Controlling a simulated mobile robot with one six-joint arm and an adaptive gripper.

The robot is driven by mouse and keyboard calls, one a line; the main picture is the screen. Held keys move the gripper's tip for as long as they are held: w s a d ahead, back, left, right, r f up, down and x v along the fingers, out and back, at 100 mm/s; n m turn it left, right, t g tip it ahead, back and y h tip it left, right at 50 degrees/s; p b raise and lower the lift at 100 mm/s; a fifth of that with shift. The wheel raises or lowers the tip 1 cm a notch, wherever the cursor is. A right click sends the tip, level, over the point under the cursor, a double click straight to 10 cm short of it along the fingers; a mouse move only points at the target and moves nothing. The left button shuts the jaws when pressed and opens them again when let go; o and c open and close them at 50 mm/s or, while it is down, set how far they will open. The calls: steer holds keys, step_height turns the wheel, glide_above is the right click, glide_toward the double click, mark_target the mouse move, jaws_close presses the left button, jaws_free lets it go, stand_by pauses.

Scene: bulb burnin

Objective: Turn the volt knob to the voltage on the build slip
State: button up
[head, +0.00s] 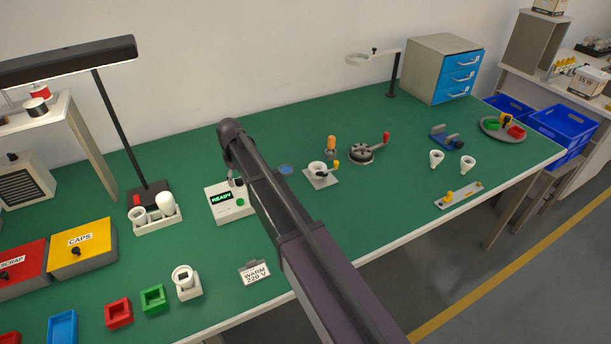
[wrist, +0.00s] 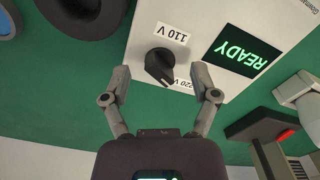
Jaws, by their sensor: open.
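The build slip (head: 255,273) stands near the table's front edge in the head view and reads "WARM 220 V". The pale tester box (head: 230,213) shows a lit green READY display (head: 221,197). In the wrist view the black volt knob (wrist: 159,65) sits on the box face beside a "110 V" label (wrist: 172,33) and a partly hidden "220 V" label (wrist: 188,83). The knob's narrow end slants to the lower right of that picture; its exact setting is unclear. My gripper (wrist: 161,71) is open, with one finger on each side of the knob, apparently not touching it.
A lamp with a black base (head: 148,196) and a white holder (head: 158,222) stand left of the box. A white socket block (head: 188,291) is in front. Yellow CAPS (head: 82,249) and red SCRAP bins lie at left. My arm covers the table right of the box.

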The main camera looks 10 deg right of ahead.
steer(key=n, duration=0.6)
steer(key=shift+n, duration=0.3)
steer(key=n, duration=0.6)
step_height(320, 180, up, 14)
steer(key=r+p, duration=0.1)
steer(key=p, duration=1.3)
steer(key=s+d+m, duration=1.5)
steer(key=s+d, duration=0.3)
steer(key=s, duration=0.1)
steer(key=shift+d+f, duration=0.35)
steer(key=shift+d, duration=0.05)
